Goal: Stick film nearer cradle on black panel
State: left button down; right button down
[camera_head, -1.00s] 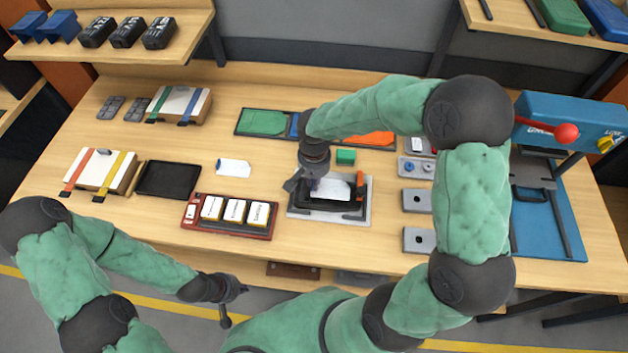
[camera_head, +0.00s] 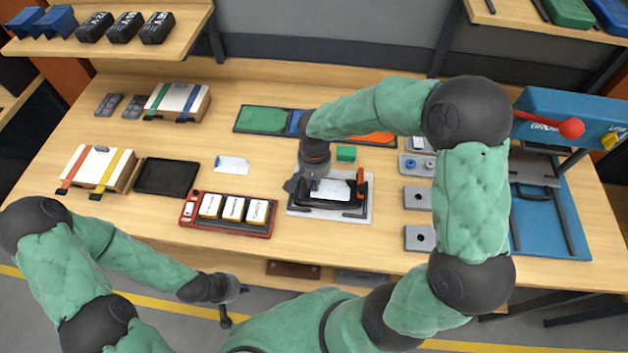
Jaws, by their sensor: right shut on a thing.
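My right gripper (camera_head: 308,190) is over the left part of the cradle (camera_head: 298,208), a grey base. It is shut on a white film (camera_head: 332,190), which lies over the black panel (camera_head: 322,206) in the cradle. The gripper and wrist hide the film's left end, and I cannot tell whether the film touches the panel all over. Another white film with a blue mark (camera_head: 231,164) lies on the table left of the cradle. My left gripper (camera_head: 236,301) hangs in front of the table, away from these objects; its jaws are too small to read.
A red tray (camera_head: 229,224) with white-topped blocks stands just left of the cradle. A black tray (camera_head: 166,177) lies further left. A green block (camera_head: 346,153) is close behind the cradle. Grey fixtures (camera_head: 417,198) and a blue press (camera_head: 565,118) stand to the right.

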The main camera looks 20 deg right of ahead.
jog(key=shift+f+b, duration=0.5)
jog(key=shift+b, duration=0.2)
dwell(1.6)
jog(key=c, duration=1.3)
grip_release()
jog(key=shift+r, duration=0.1)
notch_tip(320, 180, up, 12)
jog(key=shift+f, duration=0.1)
